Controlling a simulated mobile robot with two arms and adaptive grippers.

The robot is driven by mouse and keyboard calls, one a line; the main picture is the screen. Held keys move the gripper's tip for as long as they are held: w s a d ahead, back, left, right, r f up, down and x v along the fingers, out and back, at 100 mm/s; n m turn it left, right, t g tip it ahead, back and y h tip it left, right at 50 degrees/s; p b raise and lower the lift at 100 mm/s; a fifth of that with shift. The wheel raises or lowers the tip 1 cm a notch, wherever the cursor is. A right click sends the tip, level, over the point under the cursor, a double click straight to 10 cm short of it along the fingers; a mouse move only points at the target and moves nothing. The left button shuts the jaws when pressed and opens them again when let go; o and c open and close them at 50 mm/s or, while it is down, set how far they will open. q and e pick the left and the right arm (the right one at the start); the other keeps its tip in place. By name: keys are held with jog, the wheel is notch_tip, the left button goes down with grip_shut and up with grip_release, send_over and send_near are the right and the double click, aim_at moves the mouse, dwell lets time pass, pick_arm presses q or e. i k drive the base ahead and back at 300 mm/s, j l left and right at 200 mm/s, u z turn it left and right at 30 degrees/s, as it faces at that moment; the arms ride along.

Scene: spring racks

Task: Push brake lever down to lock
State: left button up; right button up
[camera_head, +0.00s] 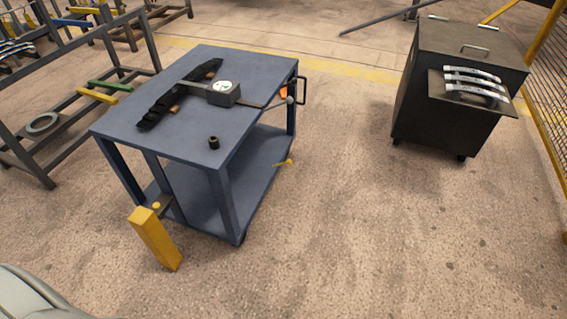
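A blue-grey two-shelf cart (250,65) stands left of centre on the floor. A thick yellow bar (157,240) sits low at its near left corner, tilted, its upper end by the cart's frame. A small yellow piece (284,163) sticks out at the lower shelf's right edge. A thin rod with a round grey knob (290,100) reaches past the top's right edge, near an orange piece (284,92) and a black handle (302,91). I cannot tell for sure which of these is the brake lever. Neither of my grippers is in view.
On the cart top lie a black toothed strip (178,94), a gauge box (222,94) and a small black cylinder (214,143). Metal racks (75,95) stand left. The floor in front is clear.

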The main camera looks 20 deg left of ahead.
aim_at(289, 161)
jog(key=i+u, duration=0.15)
jog(key=u, duration=0.35)
jog(key=i+l+u, duration=0.1)
jog(key=u, duration=0.4)
jog(key=i+l+u, duration=0.1)
jog(key=l+u, duration=0.15)
jog(key=u, duration=0.2)
jog(key=i+l+u, duration=0.3)
jog(key=l, duration=0.55)
jog(key=i+l+u, duration=0.1)
jog(key=l+u, duration=0.2)
jog(key=l, duration=0.6)
jog(key=i+l+u, duration=0.1)
jog(key=l+u, duration=0.25)
jog(key=l, duration=0.6)
